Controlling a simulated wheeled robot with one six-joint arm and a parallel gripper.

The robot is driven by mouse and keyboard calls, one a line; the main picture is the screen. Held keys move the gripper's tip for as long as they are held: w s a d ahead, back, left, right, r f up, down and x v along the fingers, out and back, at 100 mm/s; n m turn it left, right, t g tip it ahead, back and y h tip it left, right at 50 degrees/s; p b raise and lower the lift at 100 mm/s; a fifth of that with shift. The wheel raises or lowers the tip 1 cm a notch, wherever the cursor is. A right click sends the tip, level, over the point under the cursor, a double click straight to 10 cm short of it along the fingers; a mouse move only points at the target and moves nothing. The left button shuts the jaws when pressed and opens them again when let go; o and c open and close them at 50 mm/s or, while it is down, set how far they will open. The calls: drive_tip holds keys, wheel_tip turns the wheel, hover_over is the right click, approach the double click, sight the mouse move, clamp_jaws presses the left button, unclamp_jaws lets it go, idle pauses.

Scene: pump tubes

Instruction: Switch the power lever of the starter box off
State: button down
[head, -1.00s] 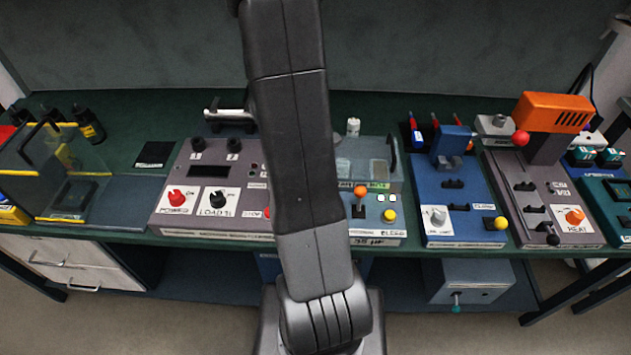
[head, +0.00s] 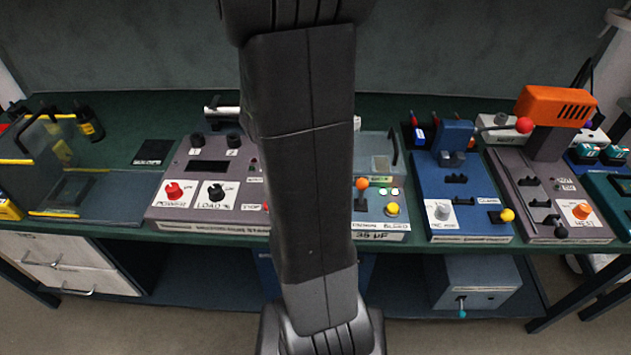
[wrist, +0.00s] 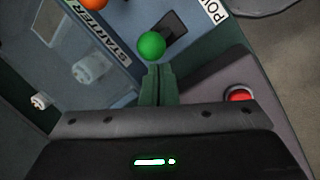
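The starter box (wrist: 98,45), a blue-grey panel with a STARTER label, shows in the wrist view. A green ball knob (wrist: 151,45) stands beside a dark slot near a partly cut-off POW label (wrist: 215,10); it appears to be the power lever's knob. My gripper (wrist: 158,70) has its narrow fingers together, tips just below the green knob in the picture. I cannot tell whether they touch it. In the head view, the box with an orange knob (head: 362,184) appears to be the same box; my arm hides its left part, the green knob and my gripper.
An orange knob (wrist: 92,3) and a clear cover lie on the starter box's other side. A grey box with a red button (wrist: 240,95) adjoins it. In the head view, a blue clamp unit (head: 462,205) stands right, and a grey load box (head: 185,220) left.

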drive_tip(key=shift+s+f+t+b, duration=0.2)
drive_tip(key=shift+s+t+b, duration=0.65)
drive_tip(key=shift+b, duration=1.1)
drive_tip(key=shift+s+f+t+b, duration=0.15)
drive_tip(key=shift+s+t+b, duration=0.65)
drive_tip(key=shift+b, duration=1.15)
drive_tip(key=shift+w+d+r+p, duration=0.15)
drive_tip(key=shift+r+p, duration=0.3)
drive_tip(key=shift+w, duration=0.15)
drive_tip(key=shift+r+p, duration=0.75)
drive_tip(key=shift+r, duration=0.05)
drive_tip(key=shift+r, duration=0.1)
